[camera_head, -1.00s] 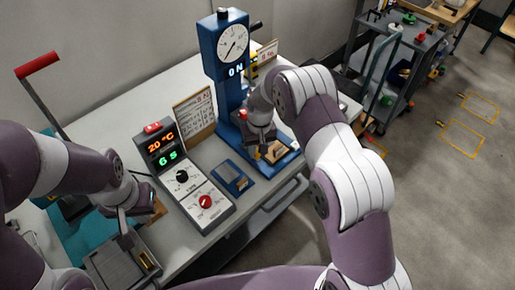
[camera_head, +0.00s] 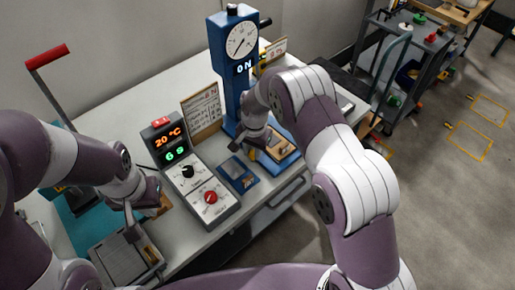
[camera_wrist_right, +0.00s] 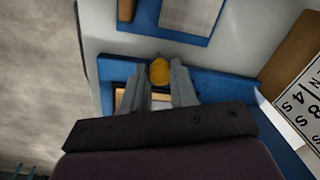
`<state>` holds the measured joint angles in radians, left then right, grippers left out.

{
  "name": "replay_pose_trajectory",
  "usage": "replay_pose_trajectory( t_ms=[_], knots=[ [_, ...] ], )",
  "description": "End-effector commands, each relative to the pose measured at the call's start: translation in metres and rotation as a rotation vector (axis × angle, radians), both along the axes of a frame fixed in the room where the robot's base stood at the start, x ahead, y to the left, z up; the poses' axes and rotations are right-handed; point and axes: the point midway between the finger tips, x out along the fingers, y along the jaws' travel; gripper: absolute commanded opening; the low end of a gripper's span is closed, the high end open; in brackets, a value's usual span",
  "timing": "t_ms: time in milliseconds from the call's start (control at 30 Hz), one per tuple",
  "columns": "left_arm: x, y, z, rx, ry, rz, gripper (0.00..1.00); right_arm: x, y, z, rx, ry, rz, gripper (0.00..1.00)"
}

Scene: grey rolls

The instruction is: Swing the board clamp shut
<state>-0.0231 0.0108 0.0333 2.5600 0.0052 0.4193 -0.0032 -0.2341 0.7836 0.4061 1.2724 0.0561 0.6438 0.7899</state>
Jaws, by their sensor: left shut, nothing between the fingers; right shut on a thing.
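The blue force tester (camera_head: 229,75) with a round dial stands at the back of the table, and a wooden-looking board (camera_head: 284,145) lies on its blue base. My right gripper (camera_head: 252,154) is low over the left side of this base. In the right wrist view, my right gripper (camera_wrist_right: 159,68) is shut on a yellow knob (camera_wrist_right: 159,72), which seems to be the clamp's handle. The rest of the clamp is hidden by the gripper and arm. My left gripper (camera_head: 128,220) is shut and empty beside a grey hinged-looking device (camera_head: 122,262) at the front left.
A control box (camera_head: 190,172) with red and green digits and knobs stands between the grippers. A small blue tray (camera_head: 238,176) lies right of it. A printed board (camera_head: 202,112) stands behind. A red-handled lever (camera_head: 48,57) rises at left.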

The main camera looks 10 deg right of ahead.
Motion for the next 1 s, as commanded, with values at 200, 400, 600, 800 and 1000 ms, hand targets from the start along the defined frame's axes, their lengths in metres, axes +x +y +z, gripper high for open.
replay_pose_trajectory(
  t_ms=[200, 400, 600, 800, 1000],
  knots=[
    [0.000, 0.000, -0.002, 0.000, 0.000, 0.000, 0.00, 0.003, 0.012, 0.001, 0.000, -0.002, -0.196, 0.00],
    [0.000, 0.000, -0.005, 0.000, 0.000, 0.000, 0.00, 0.007, 0.020, 0.001, 0.001, -0.002, -0.361, 0.00],
    [0.000, 0.000, -0.007, 0.000, 0.000, 0.000, 0.00, 0.011, 0.026, 0.001, 0.002, -0.004, -0.487, 0.00],
    [0.000, 0.000, -0.009, 0.000, 0.000, 0.000, 0.00, 0.013, 0.029, 0.002, 0.001, -0.004, -0.566, 0.00],
    [0.000, 0.000, -0.009, 0.000, 0.000, 0.000, 0.00, 0.015, 0.031, 0.002, 0.001, -0.004, -0.601, 0.00]
  ],
)
